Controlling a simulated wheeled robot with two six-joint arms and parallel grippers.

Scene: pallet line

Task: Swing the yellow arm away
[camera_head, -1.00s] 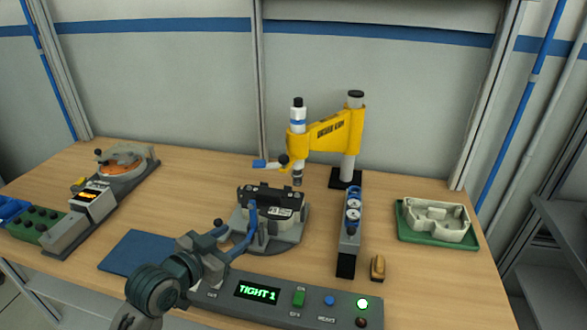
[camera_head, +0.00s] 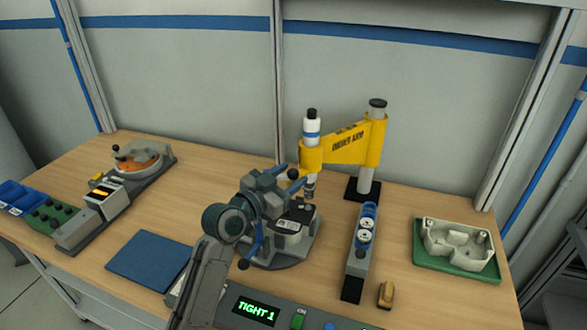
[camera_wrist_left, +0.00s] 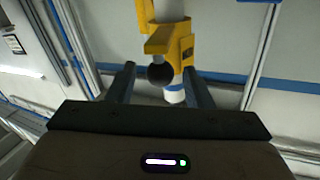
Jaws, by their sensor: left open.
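The yellow arm (camera_head: 345,150) reaches left from a grey post (camera_head: 369,160) at the back of the bench. It carries a white and blue upright tool (camera_head: 312,135) at its free end, above the dark block (camera_head: 289,222) in the round grey fixture. A dark round knob (camera_head: 293,174) sticks out at the arm's left end. My left gripper (camera_head: 286,186) is open beside the knob. In the left wrist view the knob (camera_wrist_left: 160,73) shows between the two open fingers, with the yellow arm (camera_wrist_left: 180,45) behind it. My right gripper is not in view.
A control panel (camera_head: 285,312) reading "TIGHT 1" lies along the front. A grey holder (camera_head: 356,265) with gauges stands right of the fixture, near a green tray (camera_head: 455,262) with a pale casting. A blue mat (camera_head: 148,262) lies left. Bare bench (camera_head: 215,180) is free at the back left.

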